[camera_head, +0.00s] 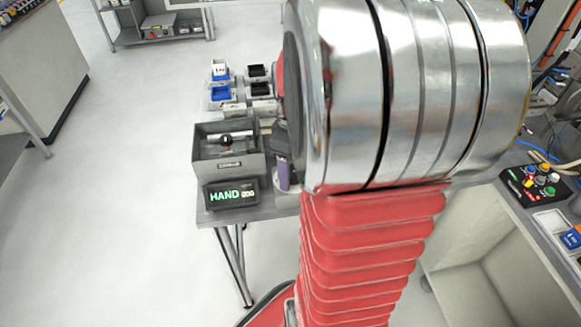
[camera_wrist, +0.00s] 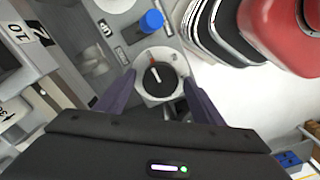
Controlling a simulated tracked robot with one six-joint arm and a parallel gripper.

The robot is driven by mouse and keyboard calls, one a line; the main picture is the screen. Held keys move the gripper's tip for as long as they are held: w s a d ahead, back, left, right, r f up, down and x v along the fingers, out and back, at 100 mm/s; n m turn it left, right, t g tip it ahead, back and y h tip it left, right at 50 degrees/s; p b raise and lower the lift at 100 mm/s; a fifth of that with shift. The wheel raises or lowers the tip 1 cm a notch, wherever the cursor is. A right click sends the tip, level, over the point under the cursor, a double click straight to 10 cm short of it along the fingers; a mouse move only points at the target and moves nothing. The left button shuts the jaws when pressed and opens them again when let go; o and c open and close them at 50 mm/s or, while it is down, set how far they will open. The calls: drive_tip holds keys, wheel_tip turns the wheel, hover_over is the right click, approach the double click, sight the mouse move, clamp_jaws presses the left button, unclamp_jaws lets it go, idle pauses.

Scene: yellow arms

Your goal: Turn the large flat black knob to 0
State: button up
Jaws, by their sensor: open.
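A round black knob (camera_wrist: 160,80) with a white pointer line sits on a pale round plate in the wrist view. The pointer is tilted. My gripper (camera_wrist: 159,76) is open, with one purple finger on each side of this knob. I cannot tell whether the fingers touch it. A purple part of my gripper (camera_head: 283,174) shows beside the bench in the head view, mostly hidden behind my arm. I cannot read a 0 mark near the knob, and the knob is not clearly seen in the head view.
A blue knob (camera_wrist: 151,20) stands close beyond the black one. Labelled grey parts (camera_wrist: 22,35) lie to the left. In the head view, a grey open box (camera_head: 230,164) and a sign reading HAND (camera_head: 231,195) stand on the bench, with a button panel (camera_head: 536,187) at right.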

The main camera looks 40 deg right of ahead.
drive_tip(key=c, duration=1.1)
drive_tip(key=shift+o, duration=0.2)
